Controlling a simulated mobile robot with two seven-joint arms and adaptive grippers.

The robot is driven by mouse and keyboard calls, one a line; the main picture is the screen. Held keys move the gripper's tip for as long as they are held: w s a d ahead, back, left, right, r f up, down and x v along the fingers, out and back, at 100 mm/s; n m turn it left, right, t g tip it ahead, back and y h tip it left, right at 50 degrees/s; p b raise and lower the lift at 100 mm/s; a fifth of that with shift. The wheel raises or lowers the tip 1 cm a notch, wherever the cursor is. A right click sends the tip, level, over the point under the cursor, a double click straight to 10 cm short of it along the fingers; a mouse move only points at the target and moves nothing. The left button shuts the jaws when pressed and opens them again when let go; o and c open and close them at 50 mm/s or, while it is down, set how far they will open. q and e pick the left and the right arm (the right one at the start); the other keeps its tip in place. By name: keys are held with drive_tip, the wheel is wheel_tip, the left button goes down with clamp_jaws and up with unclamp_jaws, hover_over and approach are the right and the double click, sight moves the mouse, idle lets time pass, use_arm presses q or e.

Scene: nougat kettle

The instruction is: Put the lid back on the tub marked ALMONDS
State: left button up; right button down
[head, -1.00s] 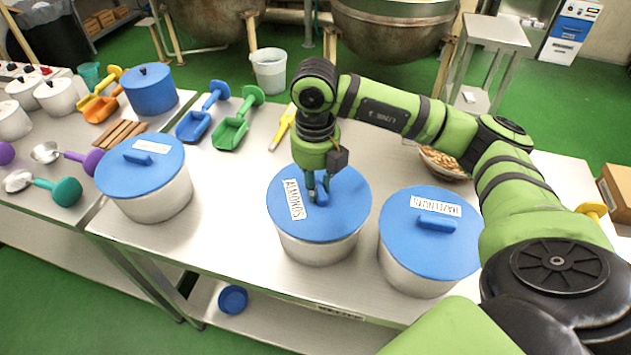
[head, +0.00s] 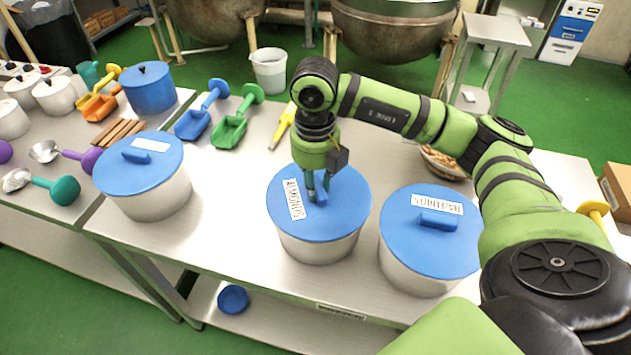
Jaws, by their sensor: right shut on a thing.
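The tub marked ALMONDS (head: 318,247) is a white round tub in the middle of the steel table. Its blue lid (head: 345,218), with a white ALMONDS label on the left side, sits on top of the tub and covers its mouth. My right gripper (head: 318,197) points down from above and is shut on the lid's raised handle. The fingers hide part of the handle. I see no gap between lid and rim from this angle. My left gripper is not in view.
A tub marked HAZELNUTS (head: 415,268) with a blue lid stands close on the right. Another blue-lidded tub (head: 152,200) stands on the left. Blue (head: 195,122) and green (head: 230,130) scoops, a yellow-handled tool (head: 284,125) and a bowl (head: 440,162) lie farther back.

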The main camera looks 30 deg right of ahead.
drive_tip(key=shift+c, duration=1.6)
unclamp_jaws()
drive_tip(key=shift+r, duration=0.1)
drive_tip(key=shift+r+p, duration=2.3)
drive_tip(key=shift+r, duration=1.15)
drive_tip(key=shift+f, duration=0.1)
